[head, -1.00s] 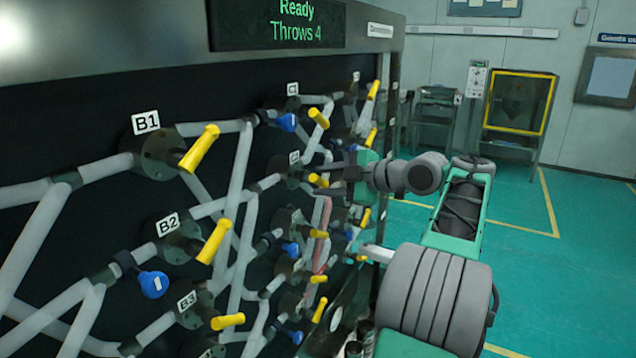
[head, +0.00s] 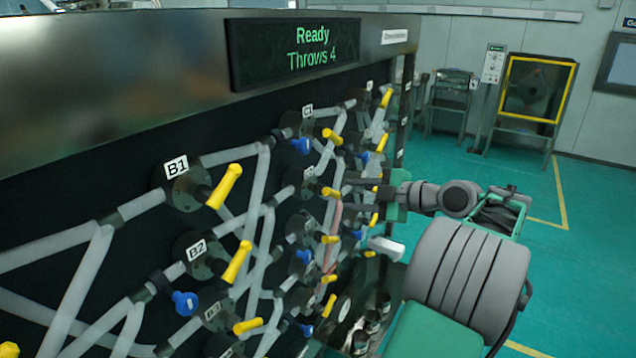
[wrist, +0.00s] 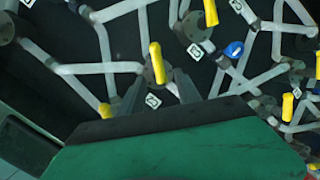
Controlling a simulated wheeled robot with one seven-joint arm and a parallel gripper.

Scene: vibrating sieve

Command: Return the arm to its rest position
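My arm reaches in from the lower right of the head view to the right part of the valve panel. My gripper (head: 362,184) points at the panel beside several yellow handles. In the wrist view its two dark fingers (wrist: 155,90) stand apart, with a yellow handle (wrist: 155,62) seen beyond the gap. The gripper appears open and empty. Whether the fingers touch any handle is hard to tell. The green hand body (wrist: 190,150) fills the lower wrist view.
The dark panel carries grey pipes, yellow levers (head: 224,187) and blue knobs (head: 185,303). Its screen (head: 292,52) reads "Ready, Throws 4". A yellow-framed cabinet (head: 568,95) stands at the back right. The green floor (head: 450,150) right of the panel is mostly clear.

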